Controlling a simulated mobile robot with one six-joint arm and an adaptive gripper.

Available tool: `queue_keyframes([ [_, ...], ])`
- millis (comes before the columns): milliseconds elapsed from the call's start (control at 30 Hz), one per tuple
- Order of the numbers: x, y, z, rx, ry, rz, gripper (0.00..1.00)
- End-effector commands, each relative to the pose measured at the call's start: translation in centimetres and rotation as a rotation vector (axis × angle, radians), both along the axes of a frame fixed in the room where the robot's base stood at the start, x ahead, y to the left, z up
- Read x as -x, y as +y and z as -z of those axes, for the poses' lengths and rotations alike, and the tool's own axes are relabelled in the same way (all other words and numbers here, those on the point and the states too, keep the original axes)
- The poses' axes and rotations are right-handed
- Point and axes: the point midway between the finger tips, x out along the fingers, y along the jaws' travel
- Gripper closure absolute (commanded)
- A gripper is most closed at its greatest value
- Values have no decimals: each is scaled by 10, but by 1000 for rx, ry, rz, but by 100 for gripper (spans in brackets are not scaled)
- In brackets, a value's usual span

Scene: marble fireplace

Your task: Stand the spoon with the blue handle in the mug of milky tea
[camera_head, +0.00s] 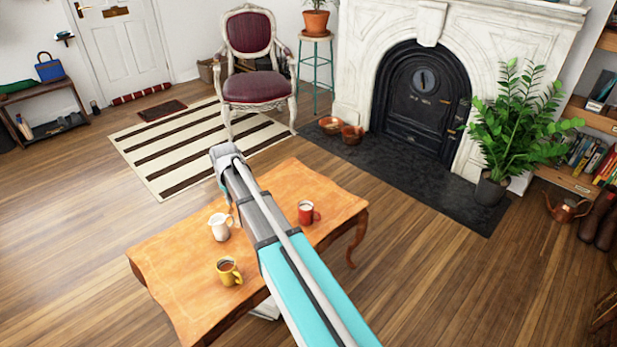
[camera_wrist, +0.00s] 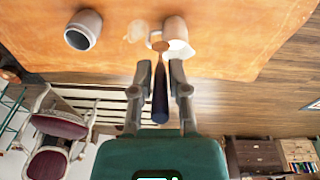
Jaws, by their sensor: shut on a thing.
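My gripper (camera_wrist: 160,78) is shut on the spoon with the dark blue handle (camera_wrist: 160,100). In the wrist view the spoon's brown bowl end (camera_wrist: 160,46) points away from the gripper, over the table. In the head view my arm hides most of the gripper, and the spoon cannot be made out. A yellow mug (camera_head: 229,273) with a brownish drink stands at the table's near left, and a red mug (camera_head: 306,213) stands to the right. The wrist view shows a greyish vessel (camera_wrist: 83,30) and a pale vessel (camera_wrist: 175,28) behind the spoon's bowl. Which mug holds milky tea is unclear.
A white jug (camera_head: 219,228) stands on the wooden table (camera_head: 180,262) close to my arm. A red chair (camera_head: 252,70), a striped rug (camera_head: 165,150) and a potted plant (camera_head: 490,190) are beyond it. Bare tabletop lies between the vessels.

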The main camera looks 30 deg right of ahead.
Motion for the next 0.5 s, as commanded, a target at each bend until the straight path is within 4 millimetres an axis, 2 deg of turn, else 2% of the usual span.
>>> queue_keyframes([
  [300,0,-13,0,0,0,16,100],
  [500,0,-11,0,0,0,14,100],
])
